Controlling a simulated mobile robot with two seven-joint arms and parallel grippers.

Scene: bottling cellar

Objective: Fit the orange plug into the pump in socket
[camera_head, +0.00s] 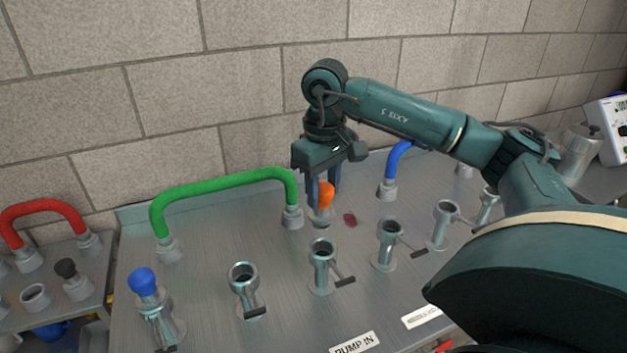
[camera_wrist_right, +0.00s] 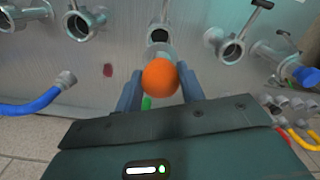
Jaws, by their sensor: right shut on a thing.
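The orange plug (camera_head: 326,194) is held between the fingers of my right gripper (camera_head: 322,200), over the back part of the metal panel. In the right wrist view the plug's round orange head (camera_wrist_right: 160,77) sits between the two fingers (camera_wrist_right: 160,90). The "PUMP IN" label (camera_head: 356,343) is at the panel's front edge. The open socket behind it (camera_head: 322,250) has a side lever and stands in front of the plug, apart from it. Its dark mouth shows just beyond the plug in the wrist view (camera_wrist_right: 159,35). My left gripper is not in view.
A green hose (camera_head: 225,183) arches left of the gripper, its right end close by. A blue hose (camera_head: 396,160) stands to the right. Other open sockets (camera_head: 243,276) (camera_head: 391,230) flank the middle one. A blue plug (camera_head: 142,281) tops the left front socket. A brick wall rises behind.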

